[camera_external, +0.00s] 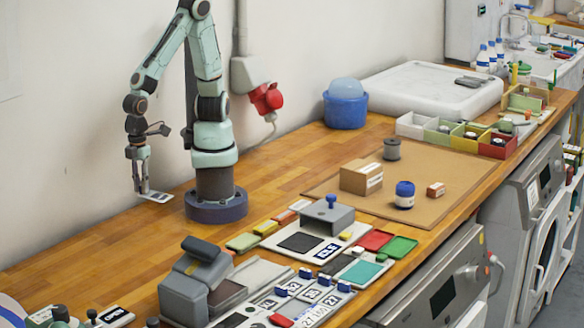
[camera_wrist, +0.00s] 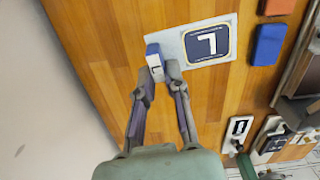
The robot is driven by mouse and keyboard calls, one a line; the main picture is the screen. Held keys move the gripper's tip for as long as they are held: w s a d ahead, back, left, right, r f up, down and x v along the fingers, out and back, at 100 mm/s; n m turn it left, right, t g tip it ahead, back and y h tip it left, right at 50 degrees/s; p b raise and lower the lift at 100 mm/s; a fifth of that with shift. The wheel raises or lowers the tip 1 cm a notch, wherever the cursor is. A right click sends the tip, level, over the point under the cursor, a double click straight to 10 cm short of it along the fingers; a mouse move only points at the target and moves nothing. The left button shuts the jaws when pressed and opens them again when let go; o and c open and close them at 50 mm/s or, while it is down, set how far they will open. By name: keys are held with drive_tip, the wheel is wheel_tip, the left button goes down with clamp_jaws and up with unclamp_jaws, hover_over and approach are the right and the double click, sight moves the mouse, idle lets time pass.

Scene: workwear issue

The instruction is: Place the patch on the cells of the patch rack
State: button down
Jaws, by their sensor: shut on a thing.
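My gripper (camera_external: 141,190) is low at the left, near the wall side of the wooden bench. It is shut on the patch (camera_external: 157,196), a flat white plate. In the wrist view my fingertips (camera_wrist: 160,70) pinch a small blue and white tab (camera_wrist: 154,56) at the plate's edge. The patch (camera_wrist: 229,30) carries a dark blue square with a white 7-like sign, upside down in that view. I cannot tell if the plate touches the bench. The grey patch rack (camera_external: 268,302), with several blue-tabbed plates on it, appears to be at the front centre, away from my gripper.
A grey press-like device (camera_external: 190,292) stands left of the rack. A pale board with a dark pad (camera_external: 300,242) and a grey block with a blue knob (camera_external: 328,215) lie behind it. A brown mat (camera_external: 430,215) holds a box (camera_external: 361,178). Bench around my gripper is clear.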

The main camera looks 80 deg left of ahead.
drive_tip(key=s+a+m, duration=0.2)
drive_tip(key=s, duration=0.1)
hover_over(94, 257)
drive_tip(key=f, duration=0.5)
drive_tip(key=w+f, duration=0.1)
drive_tip(key=f, duration=0.2)
drive_tip(key=shift+a+f, duration=0.35)
drive_tip(key=shift+s+d+f, duration=0.15)
drive_tip(key=shift+s+f, duration=0.1)
drive_tip(key=shift+f, duration=0.05)
drive_tip(key=shift+s+d+f, duration=0.1)
drive_tip(key=shift+s+f, duration=0.05)
drive_tip(key=shift+f, duration=0.8)
drive_tip(key=shift+s+d+f, duration=0.1)
drive_tip(key=shift+f, duration=0.8)
drive_tip(key=shift+f, duration=0.15)
drive_tip(key=c, duration=1.1)
unclamp_jaws()
drive_tip(key=shift+c, duration=0.2)
